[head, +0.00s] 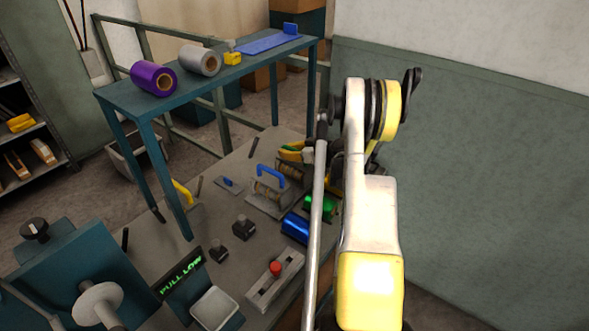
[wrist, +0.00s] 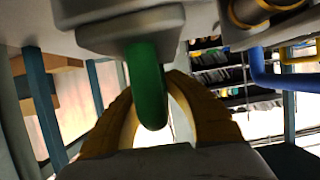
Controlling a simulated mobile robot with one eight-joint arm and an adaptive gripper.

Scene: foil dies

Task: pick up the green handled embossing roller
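The green handle (wrist: 148,85) of the embossing roller is in the middle of the wrist view, rising from a grey frame (wrist: 135,25). My gripper's yellow fingers (wrist: 160,100) stand on either side of it. Pale gaps show beside the handle's lower end; the handle hides the fingertips, so I cannot tell whether they touch it. In the head view, my gripper (head: 290,151) is low at the roller beside my arm. My arm covers part of this roller (head: 291,168), which appears to rest on the bench.
A blue-handled roller (head: 269,190) stands close by on the left; its handle also shows in the wrist view (wrist: 265,70). Blue (head: 296,226) and green (head: 321,207) foil rolls lie nearer. A teal raised shelf (head: 122,97) stands behind left, and a wall (head: 480,190) is on the right.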

